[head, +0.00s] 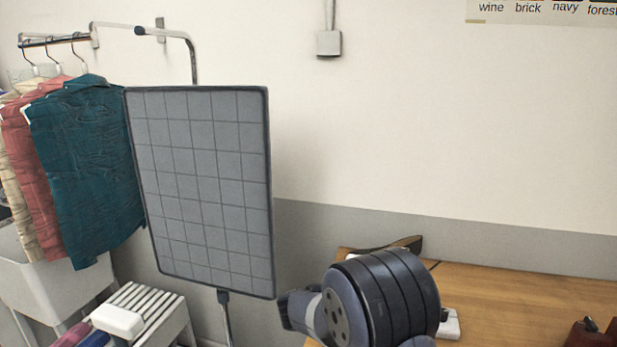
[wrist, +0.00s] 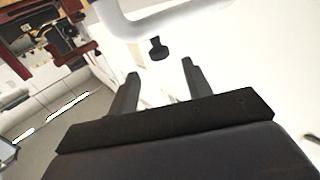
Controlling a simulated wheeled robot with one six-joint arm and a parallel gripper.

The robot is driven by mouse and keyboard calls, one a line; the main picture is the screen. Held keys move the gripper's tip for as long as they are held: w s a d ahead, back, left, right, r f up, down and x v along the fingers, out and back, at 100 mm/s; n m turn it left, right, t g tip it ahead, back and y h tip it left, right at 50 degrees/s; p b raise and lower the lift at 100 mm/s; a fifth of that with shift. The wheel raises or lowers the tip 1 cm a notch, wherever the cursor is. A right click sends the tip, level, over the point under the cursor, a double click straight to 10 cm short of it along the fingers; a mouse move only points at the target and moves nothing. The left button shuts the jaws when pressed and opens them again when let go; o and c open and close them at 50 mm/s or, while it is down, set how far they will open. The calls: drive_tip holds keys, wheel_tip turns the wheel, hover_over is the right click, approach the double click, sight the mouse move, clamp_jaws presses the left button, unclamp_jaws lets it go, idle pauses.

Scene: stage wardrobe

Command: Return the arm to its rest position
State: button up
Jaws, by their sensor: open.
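My gripper (wrist: 160,68) shows in the wrist view with its two dark fingers apart and nothing between them. Beyond the fingertips is a white curved piece with a small black knob (wrist: 157,48); I cannot tell whether it is close to the fingers. In the head view, my dark blue arm joint is at the lower middle, in front of the wooden table (head: 540,292). The fingers cannot be made out in the head view.
A gridded grey panel (head: 203,190) on a stand is left of my arm. A teal garment (head: 85,165) and others hang from a rail at far left. A white slatted rack (head: 150,312) stands below. A dark red object (head: 592,335) is on the table at right.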

drive_tip(key=shift+t, duration=0.3)
drive_tip(key=x, duration=0.7)
drive_tip(key=shift+d+f, duration=0.25)
drive_tip(key=shift+d, duration=0.2)
drive_tip(key=shift+w+d+r+n+t+y+b, duration=0.1)
drive_tip(key=shift+d+n+t+y+b, duration=0.3)
drive_tip(key=shift+d+n+t+y, duration=0.4)
drive_tip(key=shift+a+r+t, duration=0.1)
drive_tip(key=shift+r+t, duration=0.05)
drive_tip(key=shift+t, duration=0.15)
